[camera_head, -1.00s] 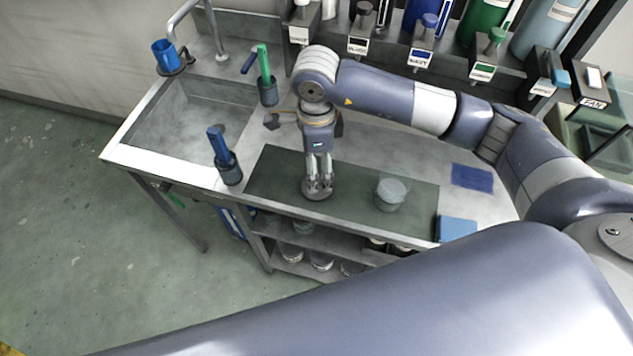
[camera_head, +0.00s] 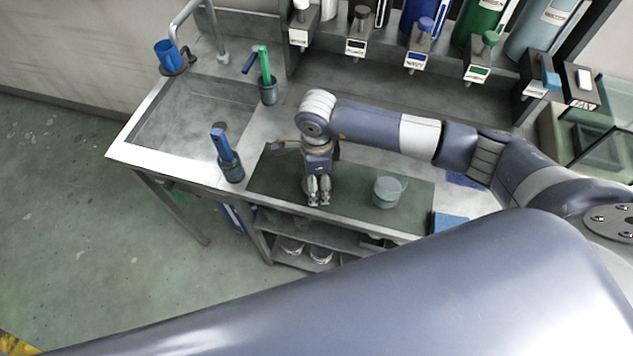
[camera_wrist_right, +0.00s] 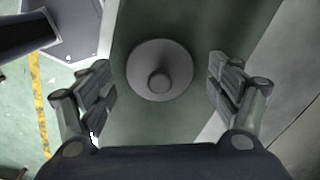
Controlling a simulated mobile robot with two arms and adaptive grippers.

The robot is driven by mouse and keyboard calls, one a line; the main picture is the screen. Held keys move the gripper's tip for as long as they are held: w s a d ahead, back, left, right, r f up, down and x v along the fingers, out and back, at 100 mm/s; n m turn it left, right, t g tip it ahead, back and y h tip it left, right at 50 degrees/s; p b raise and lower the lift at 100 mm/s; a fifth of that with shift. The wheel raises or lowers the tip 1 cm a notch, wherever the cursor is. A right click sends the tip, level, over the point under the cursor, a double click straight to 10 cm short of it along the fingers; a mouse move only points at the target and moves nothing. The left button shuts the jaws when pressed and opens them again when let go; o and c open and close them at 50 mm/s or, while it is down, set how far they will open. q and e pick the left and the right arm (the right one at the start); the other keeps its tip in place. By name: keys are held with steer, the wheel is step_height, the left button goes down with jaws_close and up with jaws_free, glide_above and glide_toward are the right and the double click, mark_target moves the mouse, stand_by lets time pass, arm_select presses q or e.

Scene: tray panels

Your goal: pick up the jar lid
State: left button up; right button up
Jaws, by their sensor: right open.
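The jar lid is a round grey disc with a knob in the middle; in the right wrist view the lid (camera_wrist_right: 137,72) lies flat on the dark green mat (camera_wrist_right: 205,25). My right gripper (camera_head: 318,203) points down over the mat in the head view. In the right wrist view, my right gripper (camera_wrist_right: 164,85) is open, with one finger to each side of the lid and gaps between. A grey jar (camera_head: 387,193) stands on the mat to the right. My left gripper is not in view.
A blue-handled brush in a holder (camera_head: 228,165) stands left of the mat, and a green-handled one (camera_head: 267,85) behind. A sink (camera_head: 190,115) is at the left. Blue cloths lie at the right; one cloth (camera_head: 450,223) is near the front edge. Labelled bottles line the back.

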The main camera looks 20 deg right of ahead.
steer(key=shift+s, duration=0.25)
steer(key=c, duration=1.4)
steer(key=shift+f, duration=0.15)
steer(key=shift+c, duration=1.4)
